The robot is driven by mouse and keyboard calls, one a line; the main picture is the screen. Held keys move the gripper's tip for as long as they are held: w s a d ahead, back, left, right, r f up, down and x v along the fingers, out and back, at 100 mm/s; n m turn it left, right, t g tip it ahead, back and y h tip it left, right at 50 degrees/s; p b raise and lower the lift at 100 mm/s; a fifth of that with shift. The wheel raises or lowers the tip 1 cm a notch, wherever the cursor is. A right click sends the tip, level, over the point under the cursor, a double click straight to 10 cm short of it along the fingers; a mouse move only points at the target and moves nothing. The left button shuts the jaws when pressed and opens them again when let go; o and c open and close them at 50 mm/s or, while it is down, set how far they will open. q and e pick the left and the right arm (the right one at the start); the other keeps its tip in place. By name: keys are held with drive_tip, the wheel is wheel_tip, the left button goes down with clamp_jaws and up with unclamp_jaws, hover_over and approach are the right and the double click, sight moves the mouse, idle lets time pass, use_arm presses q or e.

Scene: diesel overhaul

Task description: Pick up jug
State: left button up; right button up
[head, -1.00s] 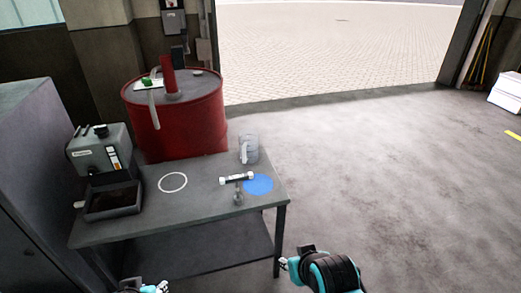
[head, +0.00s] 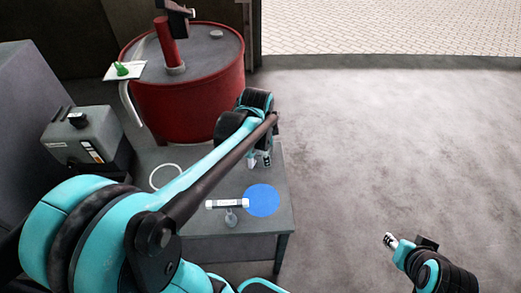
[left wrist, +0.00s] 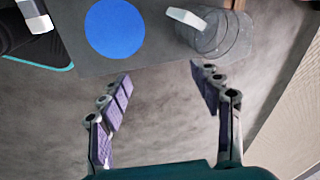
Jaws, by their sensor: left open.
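The jug (left wrist: 225,35) is clear grey with a white handle (left wrist: 186,18). In the left wrist view it stands upper right on the table, beyond my finger tips and apart from them. In the head view my left arm and gripper largely hide it. My left gripper (left wrist: 160,72) is open, with nothing between its fingers. In the head view my left gripper (head: 259,160) is over the table's far right part, at the jug. My right gripper (head: 391,241) is low over the floor at right, away from the table; its jaws are too small to read.
The grey table (head: 245,243) holds a blue disc (head: 262,200), a white ring (head: 155,174), a hammer-like tool (head: 226,204) and a grey machine (head: 88,132). A red drum (head: 190,95) stands behind it. The floor at right is clear.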

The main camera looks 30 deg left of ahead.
use_arm(q)
drive_tip(key=w+a+f+m+g+p, duration=0.1)
drive_tip(key=w+a+f+m, duration=0.1)
drive_tip(key=w+a+f+m+g+p, duration=0.1)
drive_tip(key=w+a+f+m, duration=0.1)
drive_tip(key=a, duration=0.1)
drive_tip(key=w+a+f+m+p, duration=0.1)
drive_tip(key=w+a+m, duration=0.1)
drive_tip(key=shift+a+f+m+g+h, duration=0.3)
drive_tip(key=shift+a+f+m+g, duration=0.1)
drive_tip(key=shift+a+f+m, duration=0.15)
drive_tip(key=shift+f+m, duration=0.15)
drive_tip(key=shift+f, duration=0.05)
wheel_tip(320, 180, down, 3)
drive_tip(key=shift+r+b, duration=0.1)
drive_tip(key=shift+b, duration=0.4)
drive_tip(key=f+b, duration=0.1)
drive_tip(key=f, duration=0.1)
drive_tip(key=f+b, duration=0.1)
drive_tip(key=f, duration=0.1)
drive_tip(key=shift+s+d+f, duration=0.15)
drive_tip(key=shift+d, duration=0.05)
drive_tip(key=shift+f, duration=0.4)
drive_tip(key=shift+r, duration=0.1)
drive_tip(key=shift+c, duration=0.9)
clamp_jaws()
use_arm(e)
drive_tip(key=shift+s+a+r, duration=0.1)
drive_tip(key=shift+s+r, duration=0.1)
drive_tip(key=shift+r, duration=0.15)
